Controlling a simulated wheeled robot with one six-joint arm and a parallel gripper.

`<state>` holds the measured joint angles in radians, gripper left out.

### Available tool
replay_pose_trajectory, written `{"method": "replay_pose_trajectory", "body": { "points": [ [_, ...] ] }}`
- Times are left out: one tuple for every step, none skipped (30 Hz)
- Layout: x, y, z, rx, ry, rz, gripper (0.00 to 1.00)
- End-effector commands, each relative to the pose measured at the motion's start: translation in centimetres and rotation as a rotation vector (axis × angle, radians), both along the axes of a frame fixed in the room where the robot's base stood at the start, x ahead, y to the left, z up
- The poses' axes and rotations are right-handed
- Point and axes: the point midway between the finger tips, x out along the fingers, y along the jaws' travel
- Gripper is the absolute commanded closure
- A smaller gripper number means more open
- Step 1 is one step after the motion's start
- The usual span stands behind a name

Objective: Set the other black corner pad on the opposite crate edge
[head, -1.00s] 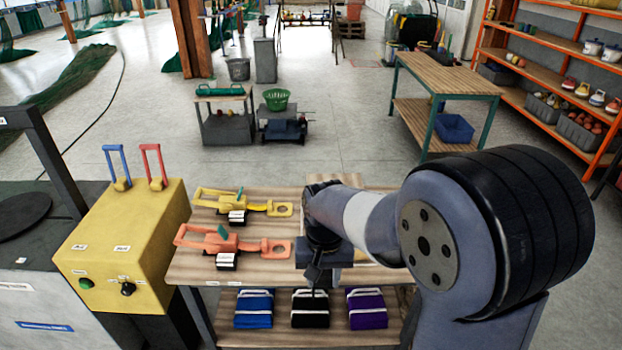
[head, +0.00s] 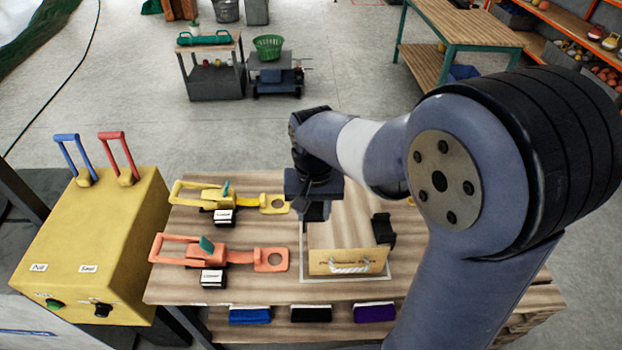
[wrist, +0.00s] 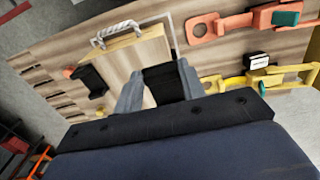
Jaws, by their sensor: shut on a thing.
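The wooden crate (head: 345,262), with a rope handle on its front board, stands on the slatted table. One black corner pad (head: 383,228) sits on its right edge; it also shows in the wrist view (wrist: 90,80), left of my fingers. My gripper (head: 314,212) points down at the crate's left edge. In the wrist view, my gripper (wrist: 160,92) is shut on the other black corner pad (wrist: 162,82), which lies between the two grey fingers over the opposite crate edge. I cannot tell whether this pad rests on the edge.
Left of the crate lie a yellow strap tensioner (head: 228,198) and an orange one (head: 220,253). A yellow control box (head: 95,240) with two levers stands further left. Blue, black and purple folded bundles (head: 310,314) sit on the shelf below.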

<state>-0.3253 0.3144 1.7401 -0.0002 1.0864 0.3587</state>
Motion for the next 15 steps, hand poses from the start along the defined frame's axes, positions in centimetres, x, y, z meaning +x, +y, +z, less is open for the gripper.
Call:
{"method": "replay_pose_trajectory", "body": {
  "points": [
    [0.0,0.0,0.0,0.0,0.0,0.0,0.84],
    [0.0,0.0,0.0,0.0,0.0,0.0,0.84],
    [0.0,0.0,-0.1,0.0,0.0,0.0,0.84],
    [0.0,0.0,-0.1,0.0,0.0,0.0,0.84],
    [0.0,0.0,-0.2,0.0,0.0,0.0,0.84],
    [0.0,0.0,-0.3,0.0,0.0,0.0,0.84],
    [0.0,0.0,-0.4,0.0,0.0,0.0,0.84],
    [0.0,0.0,-0.5,0.0,0.0,0.0,0.84],
    [0.0,0.0,-0.7,0.0,0.0,0.0,0.84],
    [0.0,0.0,-0.8,0.0,0.001,0.0,0.84],
    [0.0,0.0,-1.0,0.0,0.001,0.0,0.84],
    [0.0,0.0,-1.3,0.0,0.001,0.0,0.84],
    [0.0,0.0,-1.5,0.0,0.001,0.0,0.84],
    [0.0,0.0,-1.7,0.0,0.001,0.0,0.84],
    [0.0,0.0,-2.0,0.0,0.001,0.0,0.84]
  ]
}}
